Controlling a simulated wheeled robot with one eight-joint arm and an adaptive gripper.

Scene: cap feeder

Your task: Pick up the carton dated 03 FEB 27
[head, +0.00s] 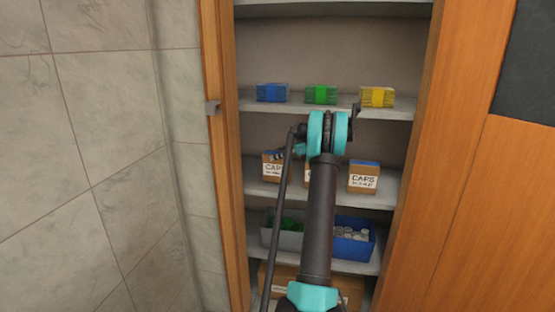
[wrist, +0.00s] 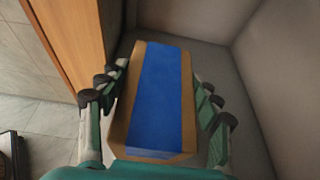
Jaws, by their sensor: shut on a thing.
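My gripper (wrist: 160,95) is shut on a carton (wrist: 157,100) with a blue strip along its top, with fingers on both sides of it. In the head view this looks like the left carton (head: 272,170) on the middle shelf, with its top partly covered by the gripper. Its label reads CAPS; the smaller line below is too small to read. A second carton (head: 308,175) is mostly hidden behind my arm. A third carton (head: 363,179), with a blue top and a CAPS label, stands to the right. I cannot tell whether the held carton touches the shelf.
The shelf above holds a blue pack (head: 271,93), a green pack (head: 321,95) and a yellow pack (head: 377,98). A grey bin (head: 283,240) and a blue bin (head: 354,246) stand below. The wooden left cupboard side (head: 228,160) is close to the held carton.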

